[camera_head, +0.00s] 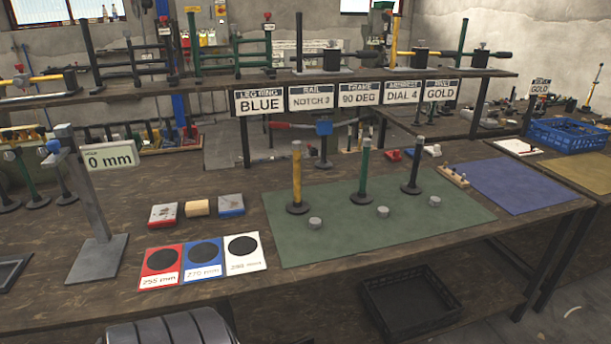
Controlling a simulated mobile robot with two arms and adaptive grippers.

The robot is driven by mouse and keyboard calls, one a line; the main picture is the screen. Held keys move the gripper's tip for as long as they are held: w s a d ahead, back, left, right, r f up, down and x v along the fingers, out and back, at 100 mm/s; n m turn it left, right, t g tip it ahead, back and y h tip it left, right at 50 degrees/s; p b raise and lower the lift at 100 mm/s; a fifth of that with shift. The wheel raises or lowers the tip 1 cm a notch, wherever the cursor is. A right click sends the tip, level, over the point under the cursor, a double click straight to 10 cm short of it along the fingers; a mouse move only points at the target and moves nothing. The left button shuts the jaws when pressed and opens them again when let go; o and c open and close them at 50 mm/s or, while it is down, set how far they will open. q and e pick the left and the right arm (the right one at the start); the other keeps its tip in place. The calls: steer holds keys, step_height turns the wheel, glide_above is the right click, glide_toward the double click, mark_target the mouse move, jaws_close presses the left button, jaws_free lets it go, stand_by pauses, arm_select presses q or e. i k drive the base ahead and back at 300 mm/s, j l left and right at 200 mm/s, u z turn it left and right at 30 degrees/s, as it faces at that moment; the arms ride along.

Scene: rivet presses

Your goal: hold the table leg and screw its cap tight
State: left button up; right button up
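Three table legs stand upright on round dark bases on a green mat (345,240). They are a yellow leg (297,178), a green leg (364,170) and a black leg (414,165). Three small grey caps lie on the mat in front of them: a left cap (315,223), a middle cap (383,212) and a right cap (435,201). Each cap is apart from the legs. Neither of my grippers is in view, so nothing shows held.
A grey stand with a "0 mm" sign (110,158) rises at the left. Red, blue and white cards (203,272) lie by the front edge. A blue mat (520,186) lies right of the green mat. A shelf with signs (260,100) spans the back. A black crate (410,302) sits below.

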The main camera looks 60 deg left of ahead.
mark_target(361, 197)
steer(key=u, duration=1.5)
